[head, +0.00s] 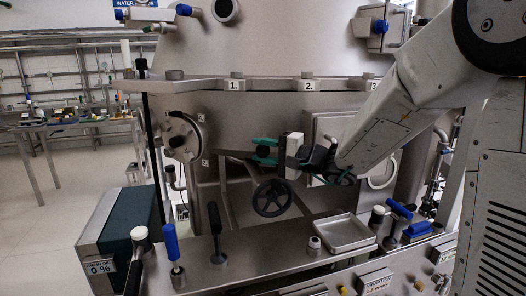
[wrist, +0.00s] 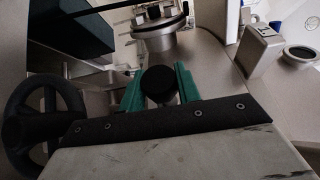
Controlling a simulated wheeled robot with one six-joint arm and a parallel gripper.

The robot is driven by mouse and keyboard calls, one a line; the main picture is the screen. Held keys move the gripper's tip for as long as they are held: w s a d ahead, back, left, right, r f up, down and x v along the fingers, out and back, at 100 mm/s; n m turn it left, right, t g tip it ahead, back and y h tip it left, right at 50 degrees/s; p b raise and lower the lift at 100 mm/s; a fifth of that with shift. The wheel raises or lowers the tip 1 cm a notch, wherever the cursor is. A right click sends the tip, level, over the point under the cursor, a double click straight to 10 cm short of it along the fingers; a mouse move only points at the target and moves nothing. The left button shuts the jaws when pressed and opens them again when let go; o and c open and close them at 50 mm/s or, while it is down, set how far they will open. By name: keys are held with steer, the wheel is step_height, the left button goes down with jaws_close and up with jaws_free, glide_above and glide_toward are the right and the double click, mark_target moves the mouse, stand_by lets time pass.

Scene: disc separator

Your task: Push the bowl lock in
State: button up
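My gripper (head: 265,152) is in front of the separator's lower body in the head view, its green fingers pointing left. In the wrist view the two green fingers (wrist: 160,88) stand apart. A black round knob-like part (wrist: 158,82) shows between them; I cannot tell whether they touch it or what it belongs to. Beyond the fingertips is a round metal fitting with a black end (wrist: 160,28). A round flange with a dark knob (head: 180,137) is on the separator's left side in the head view. No label shows which part is the bowl lock.
A black handwheel (head: 272,197) is below my gripper, also at left in the wrist view (wrist: 42,118). A metal shelf holds levers, including a blue-handled one (head: 171,243), and a shallow tray (head: 345,233). A dark green box (head: 113,228) stands at left.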

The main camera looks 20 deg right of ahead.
steer(key=shift+w+d, duration=0.35)
steer(key=shift+w, duration=0.45)
steer(key=shift+w+d, duration=0.3)
steer(key=shift+w, duration=0.45)
jaws_close()
steer(key=o, duration=1.2)
jaws_free()
steer(key=shift+w, duration=0.1)
steer(key=shift+c, duration=0.2)
steer(key=v, duration=0.8)
